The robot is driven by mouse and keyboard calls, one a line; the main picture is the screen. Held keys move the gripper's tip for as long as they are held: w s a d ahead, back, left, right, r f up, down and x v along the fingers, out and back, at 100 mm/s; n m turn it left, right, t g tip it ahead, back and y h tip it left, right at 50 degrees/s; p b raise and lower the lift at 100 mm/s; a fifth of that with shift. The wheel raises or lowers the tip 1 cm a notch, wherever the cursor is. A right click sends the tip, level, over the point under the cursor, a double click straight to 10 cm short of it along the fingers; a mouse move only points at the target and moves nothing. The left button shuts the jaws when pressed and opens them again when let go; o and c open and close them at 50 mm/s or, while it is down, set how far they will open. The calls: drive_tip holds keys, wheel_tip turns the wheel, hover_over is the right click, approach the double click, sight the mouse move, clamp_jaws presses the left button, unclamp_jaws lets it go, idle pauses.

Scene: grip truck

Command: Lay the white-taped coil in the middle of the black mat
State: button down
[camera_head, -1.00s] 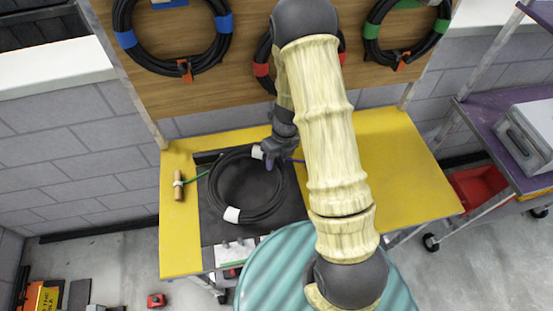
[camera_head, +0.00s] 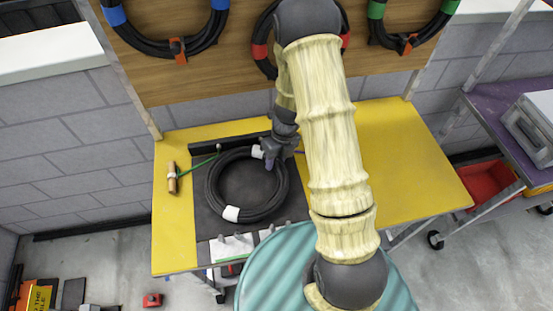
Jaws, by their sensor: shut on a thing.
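The white-taped coil (camera_head: 212,196) is a black cable ring with two white tape bands. It appears to lie over the black mat (camera_head: 206,224) on the yellow table; whether it touches the mat all round I cannot tell. My gripper (camera_head: 269,161) is at the coil's upper right, beside the upper white band, and is shut on the coil there. My fingertips are small in the view. My arm hides part of the table right of the coil. Mat shows inside the ring and around its left and lower sides.
A brown-handled tool (camera_head: 172,178) with a green cord lies left of the mat. A white rack with pegs (camera_head: 235,245) is at the table's front edge. Coils with blue (camera_head: 116,16), red and green tape hang on the wooden board behind. The right of the yellow table (camera_head: 400,170) is clear.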

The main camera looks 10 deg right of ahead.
drive_tip(key=c, duration=0.9)
unclamp_jaws()
drive_tip(key=shift+a, duration=0.1)
drive_tip(key=shift+o, duration=0.2)
drive_tip(key=shift+f, duration=0.1)
drive_tip(key=shift+w+r, duration=0.15)
drive_tip(key=shift+r, duration=0.2)
drive_tip(key=v, duration=1.7)
